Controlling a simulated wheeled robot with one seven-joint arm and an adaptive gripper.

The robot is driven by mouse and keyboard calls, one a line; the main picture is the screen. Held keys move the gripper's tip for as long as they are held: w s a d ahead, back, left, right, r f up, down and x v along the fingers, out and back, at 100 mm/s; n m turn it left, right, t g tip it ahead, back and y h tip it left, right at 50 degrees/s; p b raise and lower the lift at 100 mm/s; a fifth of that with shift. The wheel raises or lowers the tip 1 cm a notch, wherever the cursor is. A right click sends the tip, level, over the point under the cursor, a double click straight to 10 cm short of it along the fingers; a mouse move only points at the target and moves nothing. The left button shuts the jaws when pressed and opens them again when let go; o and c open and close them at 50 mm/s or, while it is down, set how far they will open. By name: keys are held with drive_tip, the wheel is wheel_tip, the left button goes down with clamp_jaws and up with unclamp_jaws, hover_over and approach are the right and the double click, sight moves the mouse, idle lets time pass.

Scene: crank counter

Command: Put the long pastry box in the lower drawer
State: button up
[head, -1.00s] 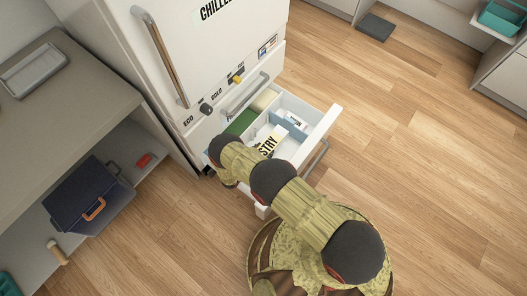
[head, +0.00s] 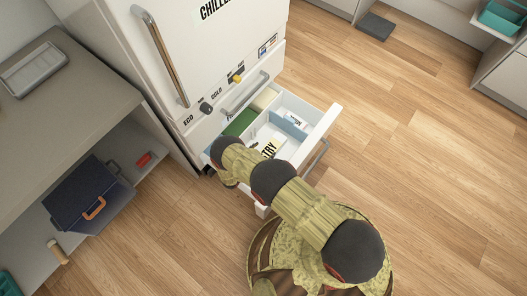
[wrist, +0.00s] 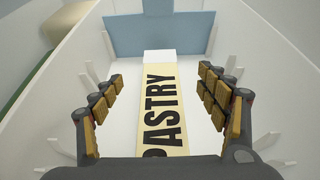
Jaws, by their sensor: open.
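The long pastry box (wrist: 163,110), cream with black PASTRY lettering and a white far end, lies lengthwise on the white floor of the open lower drawer (head: 323,128). Part of its label (head: 268,149) shows in the head view beside my arm. My gripper (wrist: 162,78) is open, with one finger on each side of the box and a visible gap on both sides. The near end of the box is hidden by the gripper's body. In the head view my arm hides the gripper and the drawer's near part.
A blue divider (wrist: 160,32) crosses the drawer beyond the box. A small white labelled item (head: 298,120) and a green item (head: 240,122) are also in the drawer. The upper drawer (head: 262,75) is shut above. The floor at right is clear.

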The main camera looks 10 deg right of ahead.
drive_tip(key=shift+r, duration=0.3)
drive_tip(key=p+v, duration=0.3)
drive_tip(key=v, duration=0.9)
drive_tip(key=shift+r, duration=0.2)
